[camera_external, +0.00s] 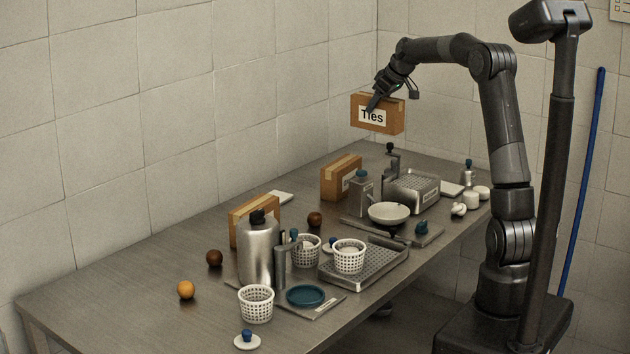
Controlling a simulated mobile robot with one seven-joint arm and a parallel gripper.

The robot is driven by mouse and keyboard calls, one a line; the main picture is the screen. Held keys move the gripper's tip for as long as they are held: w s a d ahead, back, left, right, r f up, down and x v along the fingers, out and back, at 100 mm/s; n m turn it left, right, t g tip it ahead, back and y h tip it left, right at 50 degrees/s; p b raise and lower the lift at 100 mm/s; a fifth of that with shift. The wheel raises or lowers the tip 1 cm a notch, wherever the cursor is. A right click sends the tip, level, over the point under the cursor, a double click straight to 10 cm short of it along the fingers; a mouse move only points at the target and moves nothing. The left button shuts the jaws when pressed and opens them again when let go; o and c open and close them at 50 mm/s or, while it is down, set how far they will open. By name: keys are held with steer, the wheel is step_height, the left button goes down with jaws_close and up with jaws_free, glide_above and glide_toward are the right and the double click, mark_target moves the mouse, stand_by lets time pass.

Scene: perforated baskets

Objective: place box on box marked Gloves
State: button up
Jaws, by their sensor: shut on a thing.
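A brown cardboard box marked Ties (393,122) hangs in the air above the far part of the table. My gripper (374,101) is shut on it from above, one finger over the front face. A second brown box (334,184) stands on the table below it, to the left; its white label is mostly hidden by a metal dispenser. A third brown box (236,212) stands nearer, partly behind a steel jug. No label marked Gloves can be read on either standing box. The held box is clear of both.
The metal table (130,291) holds a steel jug (257,252), white perforated baskets (256,304), a perforated tray (366,268), a white bowl (389,212) and a metal dispenser (361,196). Brown balls and an orange ball (186,290) lie on the left. The near left tabletop is clear.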

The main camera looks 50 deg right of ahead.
steer(key=w+a+f, duration=0.6)
steer(key=w+a, duration=0.1)
steer(key=w, duration=0.1)
steer(key=shift+f, duration=2.2)
steer(key=shift+c, duration=0.2)
steer(key=o, duration=1.2)
steer(key=shift+f, duration=0.15)
steer(key=shift+c, duration=0.2)
